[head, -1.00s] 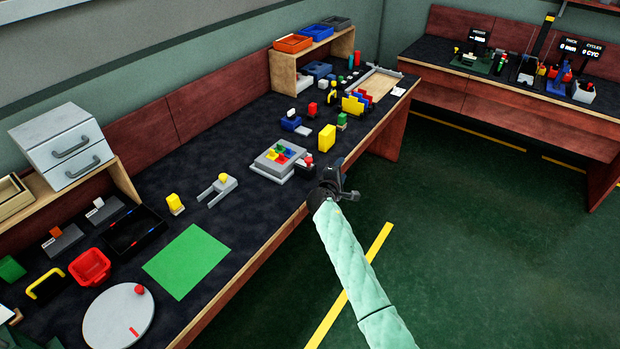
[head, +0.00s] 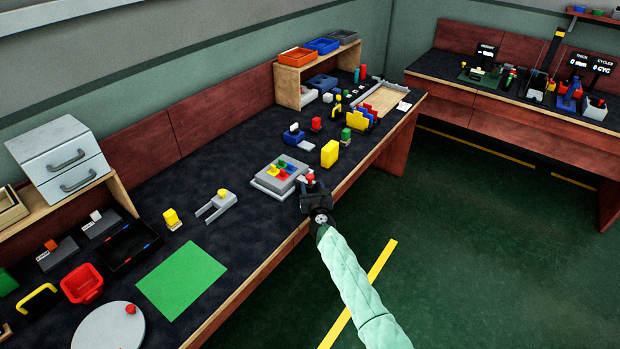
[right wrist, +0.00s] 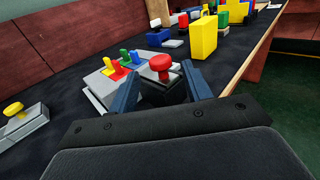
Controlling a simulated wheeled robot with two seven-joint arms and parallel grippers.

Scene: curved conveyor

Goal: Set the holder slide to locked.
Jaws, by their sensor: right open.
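A red knob (right wrist: 160,64) stands on a dark block (right wrist: 163,91) at the side of a grey fixture (right wrist: 103,88) with coloured pegs on top. I take this knob to be the holder slide's; no locked or unlocked marking is readable. In the head view the red knob (head: 310,177) is just beyond my right gripper (head: 312,186), at the bench's front edge. My right gripper is open and empty. In the right wrist view its two blue fingers (right wrist: 160,76) are on either side of the knob and block, with visible gaps. My left gripper is out of view.
A grey forked part (head: 216,206) with a yellow knob lies to the left. A yellow block (head: 330,153) stands close by on the right, with several small coloured parts behind it.

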